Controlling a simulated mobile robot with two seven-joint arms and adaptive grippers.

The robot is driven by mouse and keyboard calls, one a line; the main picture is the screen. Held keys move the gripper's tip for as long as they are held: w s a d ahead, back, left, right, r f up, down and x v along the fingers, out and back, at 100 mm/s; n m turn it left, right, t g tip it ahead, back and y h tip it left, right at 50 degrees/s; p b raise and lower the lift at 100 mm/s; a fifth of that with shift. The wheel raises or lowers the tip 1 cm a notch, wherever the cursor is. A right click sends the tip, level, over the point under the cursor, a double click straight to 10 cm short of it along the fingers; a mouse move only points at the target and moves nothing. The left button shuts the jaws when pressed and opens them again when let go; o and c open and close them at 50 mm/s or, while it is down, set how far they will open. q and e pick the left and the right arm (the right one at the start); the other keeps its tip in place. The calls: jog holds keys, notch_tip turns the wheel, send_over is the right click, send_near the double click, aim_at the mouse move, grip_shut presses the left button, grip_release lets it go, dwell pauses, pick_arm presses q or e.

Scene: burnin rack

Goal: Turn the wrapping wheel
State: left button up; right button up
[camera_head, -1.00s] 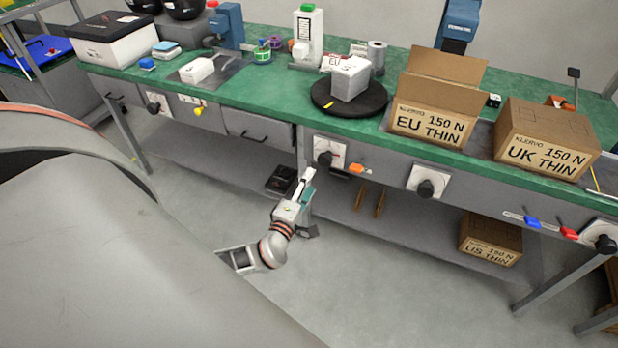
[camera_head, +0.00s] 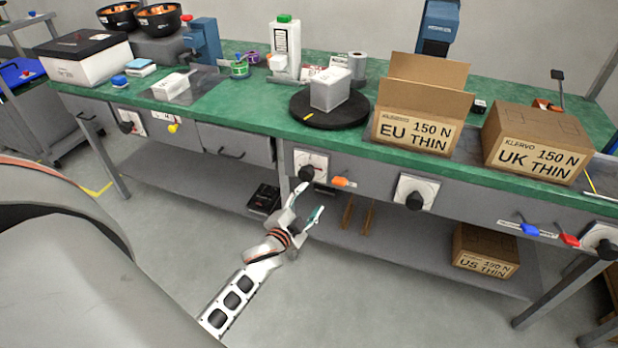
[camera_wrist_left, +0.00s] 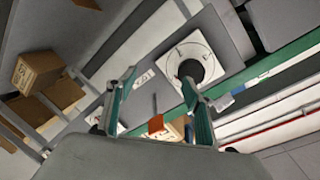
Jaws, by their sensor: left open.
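A dark knob (camera_head: 306,173) on a white square plate sits on the front of the bench, left of an orange tag (camera_head: 344,182). A black round turntable (camera_head: 303,113) lies on the bench above it, with a white box (camera_head: 330,90) on top. My left gripper (camera_head: 307,205) is open and empty, just below and in front of the knob, apart from it. In the left wrist view, the open fingers (camera_wrist_left: 158,100) point towards the bench front, and a dark knob on a white plate (camera_wrist_left: 190,68) shows beyond them. My right gripper is in neither view.
A US THIN box (camera_head: 486,252) is on the lower shelf. The floor in front is clear.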

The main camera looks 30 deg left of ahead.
aim_at(305, 178)
pick_arm(q)
jog(key=w+a+r+n, duration=0.1)
jog(key=n, duration=0.3)
jog(key=w+a+n+t+y+b, duration=0.1)
jog(key=w+a+n, duration=0.1)
jog(key=n, duration=0.2)
jog(key=w+a+r+n+y+b, duration=0.1)
jog(key=w+a+n, duration=0.1)
jog(key=n, duration=0.2)
jog(key=shift+w+r, duration=0.15)
jog(key=shift+r, duration=0.15)
jog(key=shift+w+a+r, duration=0.1)
jog(key=shift+w+a, duration=0.05)
jog(key=shift+w, duration=0.45)
jog(key=c, duration=1.1)
